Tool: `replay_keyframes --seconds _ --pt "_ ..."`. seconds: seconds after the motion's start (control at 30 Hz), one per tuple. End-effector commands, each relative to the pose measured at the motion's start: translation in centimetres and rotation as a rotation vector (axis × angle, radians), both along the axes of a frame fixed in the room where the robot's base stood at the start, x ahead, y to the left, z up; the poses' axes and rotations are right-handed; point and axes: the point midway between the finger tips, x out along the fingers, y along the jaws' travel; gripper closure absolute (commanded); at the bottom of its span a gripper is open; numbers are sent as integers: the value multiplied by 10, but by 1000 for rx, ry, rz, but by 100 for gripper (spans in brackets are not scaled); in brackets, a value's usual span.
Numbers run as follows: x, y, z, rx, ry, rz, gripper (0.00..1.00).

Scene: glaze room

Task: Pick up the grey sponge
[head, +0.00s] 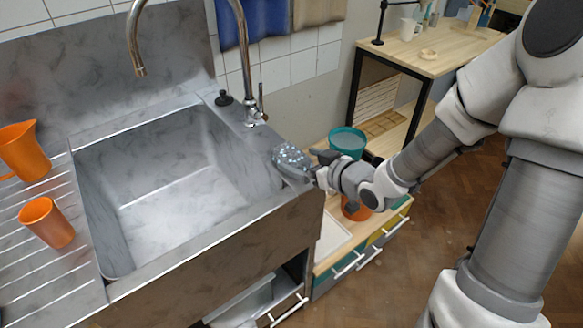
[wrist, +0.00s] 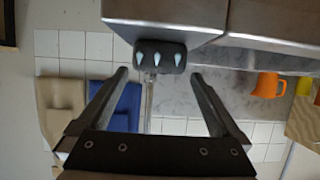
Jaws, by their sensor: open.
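The grey sponge (head: 292,158) is a small speckled block at the right end of the sink's rim, close to my gripper. In the wrist view the sponge (wrist: 160,52) is dark grey with pale drop-shaped marks and lies against the edge of the metal sink. My gripper (wrist: 160,75) is open, with one finger on each side of the sponge's line and the sponge around or just beyond the fingertips. No contact can be made out. In the head view my gripper (head: 314,172) comes in from the right, and its fingers are partly hidden.
The steel sink (head: 130,278) has a curved tap (head: 137,45) and a black plug (head: 223,98) behind. An orange jug (head: 25,152) and orange cup (head: 47,222) stand left. A teal bowl (head: 347,141) and an orange vessel (head: 355,208) are close to my gripper's right.

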Motion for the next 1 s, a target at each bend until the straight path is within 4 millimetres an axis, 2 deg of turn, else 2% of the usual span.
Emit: replay_keyframes --seconds 0.03,0.27,0.6,0.93,0.97,1.0 --pt "5 4 -6 0 -1 1 0" --pt "16 11 -9 1 -1 1 0" --pt "50 30 -26 1 -1 0 0" --pt "55 34 -25 0 0 0 0" --pt "55 34 -25 0 0 0 2" --pt "55 34 -25 0 0 0 9"
